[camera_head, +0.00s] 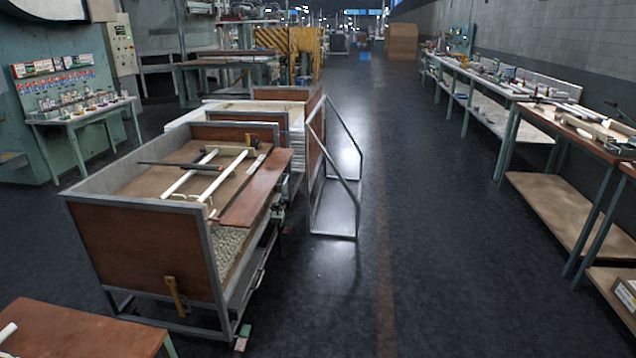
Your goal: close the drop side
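A metal-framed cart (212,260) with wooden panels stands left of centre. A reddish-brown board (256,190) lies along its right side near the top. It looks tilted or nearly flat rather than upright, and I cannot tell whether it is the drop side. Below it, the cart's right side shows a pale mesh-like surface (228,248). White tubes (222,176) and a dark rod lie across the top of the cart. A yellow handle-like piece (175,296) is on the near end panel. Neither of my grippers is in view.
An open metal frame (334,236) stands right of a second cart behind. A brown tabletop (80,330) is at the near left. Long workbenches (560,190) line the right wall. The dark floor aisle (440,250) between is clear.

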